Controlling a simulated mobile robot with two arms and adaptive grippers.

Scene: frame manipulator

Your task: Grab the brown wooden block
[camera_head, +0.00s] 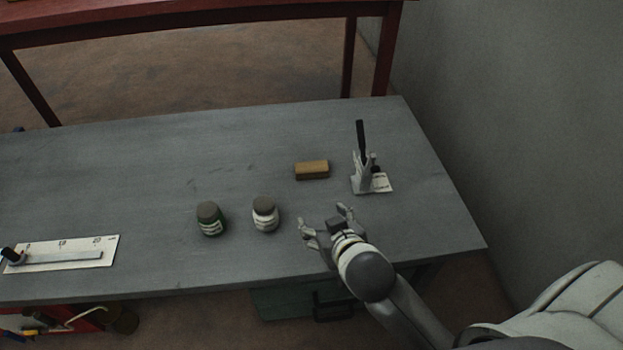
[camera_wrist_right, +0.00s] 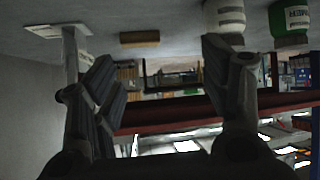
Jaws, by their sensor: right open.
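The brown wooden block (camera_head: 312,170) lies flat on the grey table, right of centre. My right gripper (camera_head: 323,213) is open and empty, on the near side of the block and apart from it. In the right wrist view, which looks upside down, the block (camera_wrist_right: 139,39) shows beyond and between the two spread fingers (camera_wrist_right: 162,65). My left gripper is not in view.
A white-labelled jar (camera_head: 265,214) and a green jar (camera_head: 210,219) stand left of my right gripper. A small stand with a dark upright tool (camera_head: 361,140) is right of the block. A white scale board (camera_head: 70,254) lies far left. The table's back middle is clear.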

